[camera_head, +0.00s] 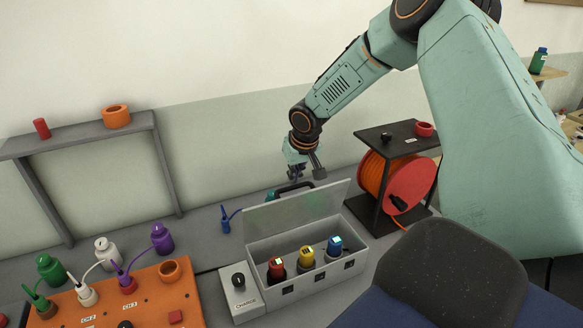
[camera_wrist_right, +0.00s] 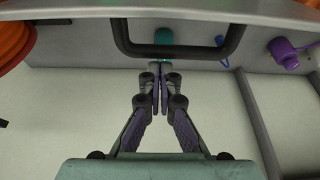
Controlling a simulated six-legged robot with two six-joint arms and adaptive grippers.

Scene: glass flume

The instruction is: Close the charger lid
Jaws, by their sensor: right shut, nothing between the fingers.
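The charger box (camera_head: 310,274) is a pale grey case on the bench in the head view. Its grey lid (camera_head: 310,212) stands open, raised along the back side. Red (camera_head: 277,268), yellow (camera_head: 306,257) and blue (camera_head: 334,247) capped cells stand upright inside. My right gripper (camera_head: 298,175) is behind and above the lid, shut and empty. A black handle (camera_head: 296,187) shows just below it, behind the lid's top edge. In the right wrist view my closed fingertips (camera_wrist_right: 159,68) are close to the black handle (camera_wrist_right: 180,54); contact is unclear. My left gripper is not in view.
A black stand with an orange cable reel (camera_head: 400,185) is right of the box. A grey switch box (camera_head: 240,292) sits at its left. An orange panel (camera_head: 150,300) with several bottles is further left. A dark chair back (camera_head: 450,270) is in front at right.

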